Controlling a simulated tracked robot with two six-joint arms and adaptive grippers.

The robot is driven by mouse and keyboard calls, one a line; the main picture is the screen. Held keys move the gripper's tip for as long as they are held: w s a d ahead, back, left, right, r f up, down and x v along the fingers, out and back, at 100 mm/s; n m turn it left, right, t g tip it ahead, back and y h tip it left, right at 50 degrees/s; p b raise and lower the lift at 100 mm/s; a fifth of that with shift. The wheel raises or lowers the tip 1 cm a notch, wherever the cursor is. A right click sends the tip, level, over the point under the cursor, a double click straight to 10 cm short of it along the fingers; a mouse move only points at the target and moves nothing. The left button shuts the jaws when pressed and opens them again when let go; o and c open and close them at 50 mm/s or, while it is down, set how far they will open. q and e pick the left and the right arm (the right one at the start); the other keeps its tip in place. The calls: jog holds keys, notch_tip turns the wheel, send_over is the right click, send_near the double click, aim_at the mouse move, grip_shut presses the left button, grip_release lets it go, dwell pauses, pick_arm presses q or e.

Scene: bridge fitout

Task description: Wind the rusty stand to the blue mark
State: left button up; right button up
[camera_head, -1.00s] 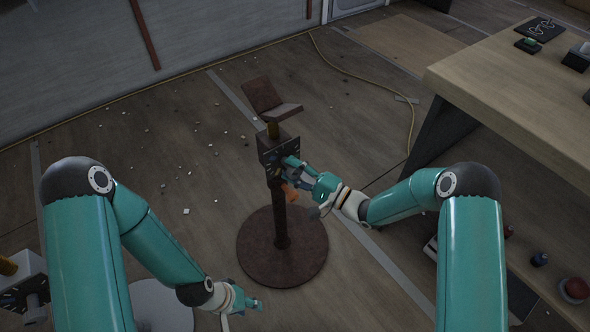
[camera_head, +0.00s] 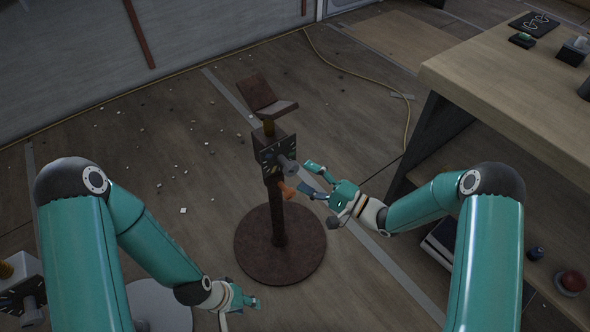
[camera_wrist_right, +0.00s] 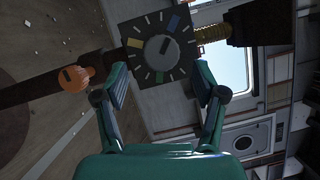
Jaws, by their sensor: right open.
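The rusty stand (camera_head: 279,225) stands upright on a round base, with a V-shaped top (camera_head: 264,98) on a brass screw. Its box carries a black dial (camera_head: 270,160), a grey knob (camera_head: 288,165) and, lower down, an orange handle (camera_head: 285,190). In the right wrist view the dial (camera_wrist_right: 148,58) has white ticks and coloured marks, including what looks like a blue mark (camera_wrist_right: 174,22). My right gripper (camera_head: 310,178) is open and empty, facing the knob (camera_wrist_right: 159,48) and apart from it. My left gripper (camera_head: 247,300) hangs low, left of the base; its jaw state is unclear.
A second, pale stand with a dial (camera_head: 22,292) is at the lower left, partly behind my left arm. A wooden workbench (camera_head: 500,85) stands on the right with items on top and below. Small bits litter the floor; a yellow cable (camera_head: 365,78) runs along the back.

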jog(key=v, duration=0.6)
jog(key=shift+d, duration=0.15)
jog(key=shift+s+f, duration=0.1)
jog(key=s+a+f+m+g+h, duration=0.1)
jog(key=s+f+h, duration=0.2)
jog(key=f+h, duration=0.15)
jog(key=s+a+f+g+h, duration=0.1)
jog(key=s+f+h, duration=0.25)
jog(key=f, duration=0.25)
jog(key=s+d+f+n+g+h, duration=0.2)
jog(key=s+f+n+g, duration=0.15)
jog(key=s, duration=0.45)
jog(key=s+d+f+n+g+h, duration=0.2)
jog(key=s+d+f+n+g, duration=0.15)
jog(key=s, duration=0.45)
notch_tip(320, 180, up, 23)
jog(key=n+p, duration=0.1)
jog(key=p, duration=2.3)
jog(key=shift+s+a+r, duration=0.2)
jog(key=shift+s+a, duration=0.05)
jog(key=shift+a, duration=0.2)
